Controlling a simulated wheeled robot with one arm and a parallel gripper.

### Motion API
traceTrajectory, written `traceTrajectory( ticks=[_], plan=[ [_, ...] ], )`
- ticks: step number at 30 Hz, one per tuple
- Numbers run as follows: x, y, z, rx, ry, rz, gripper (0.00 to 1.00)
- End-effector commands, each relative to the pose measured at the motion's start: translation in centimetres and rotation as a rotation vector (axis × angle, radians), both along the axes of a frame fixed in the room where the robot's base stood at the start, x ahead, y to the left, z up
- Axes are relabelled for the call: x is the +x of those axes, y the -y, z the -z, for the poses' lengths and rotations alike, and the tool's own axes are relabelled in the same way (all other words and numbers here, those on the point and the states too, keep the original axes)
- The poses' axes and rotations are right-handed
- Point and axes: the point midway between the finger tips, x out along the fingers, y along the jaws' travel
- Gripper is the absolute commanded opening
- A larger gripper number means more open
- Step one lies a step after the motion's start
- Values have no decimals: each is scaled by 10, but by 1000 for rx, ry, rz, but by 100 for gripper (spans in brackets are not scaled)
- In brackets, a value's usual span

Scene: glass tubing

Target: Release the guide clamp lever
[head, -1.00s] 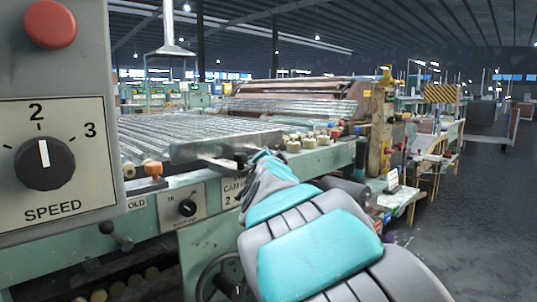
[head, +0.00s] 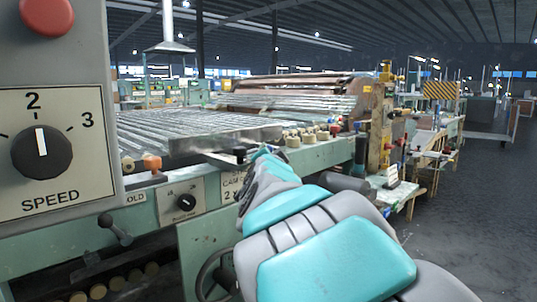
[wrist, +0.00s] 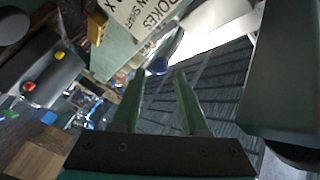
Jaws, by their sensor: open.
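A dark rounded knob on a short lever (wrist: 158,66) shows in the wrist view, just beyond and between my fingertips. In the head view, a black knob (head: 239,155) stands at the end of a metal bar on the machine's front edge; it looks like the same lever. My gripper (wrist: 160,78) is open, its two green fingers apart with nothing seen between them. I cannot tell whether a finger touches the knob. In the head view my own arm hides the gripper.
A control panel with a SPEED dial (head: 41,152) and a red button (head: 47,15) fills the left. Glass tubes (head: 180,130) lie across the machine. A ball-ended lever (head: 115,230) and a small dial (head: 186,202) sit lower on its front. Open floor (head: 480,220) lies right.

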Motion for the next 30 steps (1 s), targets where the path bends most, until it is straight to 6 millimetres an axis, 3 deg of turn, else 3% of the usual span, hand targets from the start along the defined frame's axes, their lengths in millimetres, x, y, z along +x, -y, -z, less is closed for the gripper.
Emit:
traceTrajectory(
  ticks=[9,21,26,30],
  plan=[
    [-38,3,-1,-2,2,0,44],
    [-44,5,-1,-1,3,0,44],
    [-44,13,5,-12,-27,0,28],
    [-54,42,44,-85,-188,-22,12]
  ],
)
